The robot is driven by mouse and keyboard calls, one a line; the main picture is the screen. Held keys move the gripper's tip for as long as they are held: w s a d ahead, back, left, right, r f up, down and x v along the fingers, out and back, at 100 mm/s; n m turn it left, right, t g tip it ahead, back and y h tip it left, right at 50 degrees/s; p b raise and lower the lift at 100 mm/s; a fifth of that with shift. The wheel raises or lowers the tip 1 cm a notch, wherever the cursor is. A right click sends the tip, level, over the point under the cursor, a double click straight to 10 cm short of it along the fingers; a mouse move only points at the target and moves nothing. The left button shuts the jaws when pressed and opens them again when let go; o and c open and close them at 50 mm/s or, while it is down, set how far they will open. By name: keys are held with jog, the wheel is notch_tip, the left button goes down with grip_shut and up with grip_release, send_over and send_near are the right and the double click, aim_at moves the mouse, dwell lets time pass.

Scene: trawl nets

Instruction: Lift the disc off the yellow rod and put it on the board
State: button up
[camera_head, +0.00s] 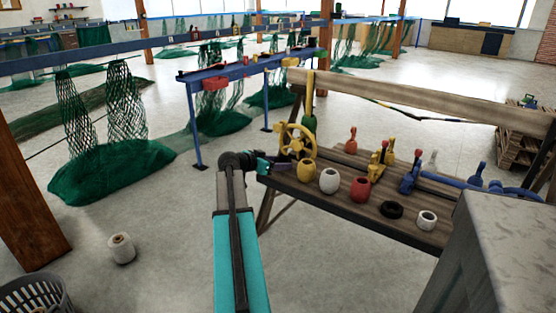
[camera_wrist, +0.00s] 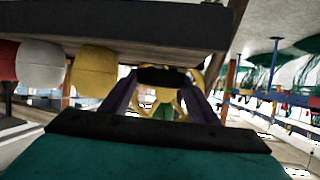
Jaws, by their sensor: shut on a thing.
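My gripper (camera_head: 277,163) is at the left end of the wooden bench, beside a yellow spoked wheel (camera_head: 298,142). In the wrist view my gripper (camera_wrist: 163,84) has its two fingers shut on a dark, flat thing that looks like the disc (camera_wrist: 163,76). The yellow wheel (camera_wrist: 183,103) shows behind it. At the head view's distance the disc is too small to make out against the gripper. A yellow upright (camera_head: 309,85) with a green lower part stands behind the wheel; I cannot tell whether it is the yellow rod. I cannot identify the board with certainty.
On the bench (camera_head: 330,208) stand a yellow pot (camera_head: 306,170), a white pot (camera_head: 329,181), a red pot (camera_head: 361,189), a black ring (camera_head: 391,210) and several coloured pieces. A beam (camera_head: 400,94) runs behind. A grey block (camera_head: 505,250) stands at front right.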

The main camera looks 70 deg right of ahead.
jog(key=shift+f, duration=0.95)
jog(key=o, duration=1.2)
jog(key=v, duration=1.3)
jog(key=shift+w+a+r+b, duration=0.1)
jog(key=shift+w+a+b, duration=0.1)
jog(key=shift+a+b, duration=0.2)
jog(key=shift+d, duration=0.1)
